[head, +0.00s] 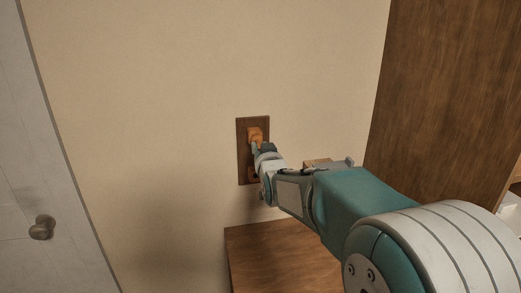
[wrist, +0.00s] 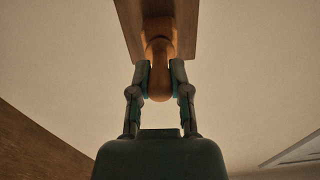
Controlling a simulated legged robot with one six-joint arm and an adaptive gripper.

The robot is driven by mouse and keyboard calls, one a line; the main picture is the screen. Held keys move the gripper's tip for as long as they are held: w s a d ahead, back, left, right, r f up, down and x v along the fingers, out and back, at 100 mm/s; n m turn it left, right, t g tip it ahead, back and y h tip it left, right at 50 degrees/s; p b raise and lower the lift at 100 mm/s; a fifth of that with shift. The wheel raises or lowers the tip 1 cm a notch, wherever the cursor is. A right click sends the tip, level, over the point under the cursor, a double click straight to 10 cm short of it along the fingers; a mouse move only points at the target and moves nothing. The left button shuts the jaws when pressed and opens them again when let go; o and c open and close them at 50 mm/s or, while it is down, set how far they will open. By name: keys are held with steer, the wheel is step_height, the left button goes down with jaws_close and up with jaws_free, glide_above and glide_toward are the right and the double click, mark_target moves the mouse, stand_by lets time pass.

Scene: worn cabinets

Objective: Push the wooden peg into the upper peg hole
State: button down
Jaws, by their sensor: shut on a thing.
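The wooden peg (wrist: 159,82) is light orange-brown with a rounded end. In the wrist view it sits between the two fingers of my gripper (wrist: 160,80), which is shut on it. The peg also shows in the head view (head: 255,134), at the upper part of the dark wooden board (head: 242,160) on the wall. In the wrist view the peg's far end meets the board (wrist: 183,28); I cannot tell how deep it sits in a hole. The upper peg hole itself is hidden behind the peg and gripper. My gripper (head: 257,148) covers part of the board in the head view.
A wooden surface (head: 280,262) lies below the board. A tall brown cabinet side (head: 435,90) stands to the right. A grey door (head: 30,130) with a round knob (head: 41,228) is at the left. The beige wall around the board is bare.

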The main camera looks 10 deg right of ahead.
steer(key=shift+w, duration=0.55)
steer(key=c, duration=0.5)
jaws_free()
steer(key=shift+w, duration=0.1)
